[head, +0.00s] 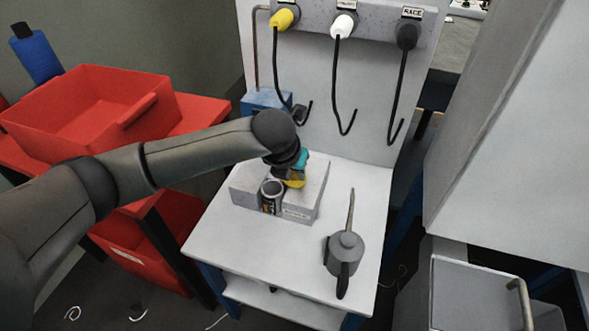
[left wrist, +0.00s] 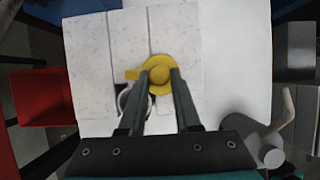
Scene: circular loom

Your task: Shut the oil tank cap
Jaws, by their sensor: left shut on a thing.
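The yellow oil tank cap (left wrist: 163,76) is round with a tab pointing left, seen from above in the left wrist view. It lies over the pale grey block-shaped tank (head: 310,192); whether it is seated cannot be told. My left gripper (left wrist: 161,72) is shut on the cap, one finger at each side of its raised middle. In the head view the gripper (head: 292,178) points down and hides most of the cap (head: 297,184). My right gripper is not in view.
A dark can with a pale rim (head: 271,196) stands close beside the gripper at the block's front. A grey oil can with a long spout (head: 345,250) stands on the white table (head: 265,260). Red bins (head: 90,110) are at left; hooks hang on the back panel.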

